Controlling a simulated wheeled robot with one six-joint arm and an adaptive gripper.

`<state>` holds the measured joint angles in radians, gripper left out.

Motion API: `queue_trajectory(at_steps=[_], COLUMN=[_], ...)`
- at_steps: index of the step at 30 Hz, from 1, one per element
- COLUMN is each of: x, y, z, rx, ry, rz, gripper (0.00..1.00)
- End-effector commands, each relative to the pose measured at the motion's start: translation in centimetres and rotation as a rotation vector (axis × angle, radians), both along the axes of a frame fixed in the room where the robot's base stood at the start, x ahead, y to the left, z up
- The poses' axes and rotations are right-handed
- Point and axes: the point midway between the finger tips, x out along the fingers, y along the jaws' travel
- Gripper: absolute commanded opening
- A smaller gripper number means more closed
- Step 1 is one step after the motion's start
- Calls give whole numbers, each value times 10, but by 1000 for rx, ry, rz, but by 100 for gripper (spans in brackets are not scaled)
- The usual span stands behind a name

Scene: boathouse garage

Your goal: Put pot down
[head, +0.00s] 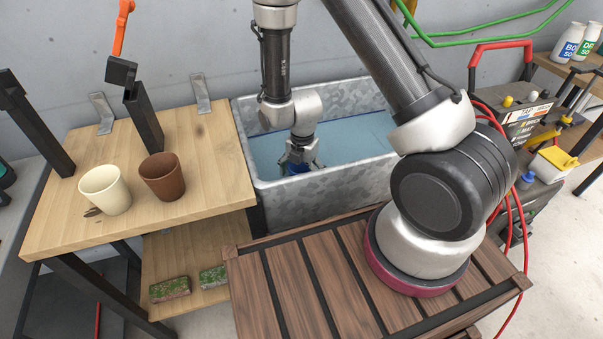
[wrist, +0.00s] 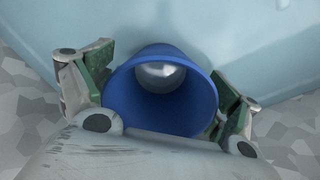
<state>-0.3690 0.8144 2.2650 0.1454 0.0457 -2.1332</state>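A blue pot (wrist: 162,92) fills the middle of the wrist view, its open mouth toward the camera. My gripper (wrist: 160,100) has its green-padded fingers on either side of the pot and appears shut on it. In the head view my gripper (head: 298,155) reaches down inside a grey metal tub (head: 318,205), near its front wall. Only a little of the blue pot (head: 297,169) shows there under the fingers. Whether the pot's base touches anything is hidden. A cream pot (head: 105,190) and a brown pot (head: 162,177) stand upright on the wooden bench top (head: 215,160).
The tub has a light blue surface (head: 350,140) inside. Two mossy bricks (head: 170,289) lie on the bench's lower shelf (head: 190,255). A black clamp-like post with an orange handle (head: 145,115) stands at the bench's back. A slatted wooden top (head: 300,280) lies in front.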

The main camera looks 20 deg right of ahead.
Motion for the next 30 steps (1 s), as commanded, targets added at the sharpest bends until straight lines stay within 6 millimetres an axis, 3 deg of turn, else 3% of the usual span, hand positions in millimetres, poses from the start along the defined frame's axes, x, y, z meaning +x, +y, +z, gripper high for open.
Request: queue_trajectory(at_steps=[11, 14, 24, 30], x=[1, 1, 0, -1], y=[0, 0, -1, -1], z=[6, 20, 93, 116], rx=[1, 2, 2, 0], ry=[-2, -4, -5, -1], rz=[1, 1, 1, 0], gripper=[92, 92, 92, 92])
